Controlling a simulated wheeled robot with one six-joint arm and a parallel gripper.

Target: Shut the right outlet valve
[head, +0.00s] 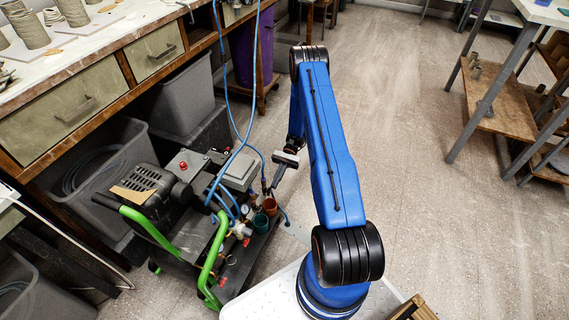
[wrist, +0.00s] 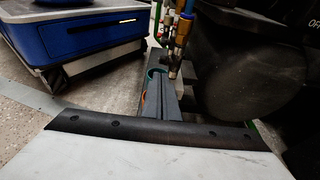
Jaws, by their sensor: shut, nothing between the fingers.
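The outlet fittings (head: 240,230) sit at the front of the compressor (head: 170,190) in the head view, among gauges and blue hoses. The right outlet valve's handle is too small there to tell apart. In the wrist view, brass couplings (wrist: 181,42) with blue hoses hang just beyond the fingers, slightly right of them. Whether a valve lever is among them is unclear. My gripper (head: 273,186) is beside the compressor's front right end, above the cups. Its fingers (wrist: 165,85) are shut and empty in the wrist view, apart from the couplings as far as I can tell.
A teal cup (head: 260,223) and an orange cup (head: 270,206) are on the compressor's front edge. Green handles (head: 212,262) stand up at its near side. Blue hoses (head: 240,135) rise past my gripper. The workbench (head: 90,60) is behind; open floor (head: 430,200) lies right.

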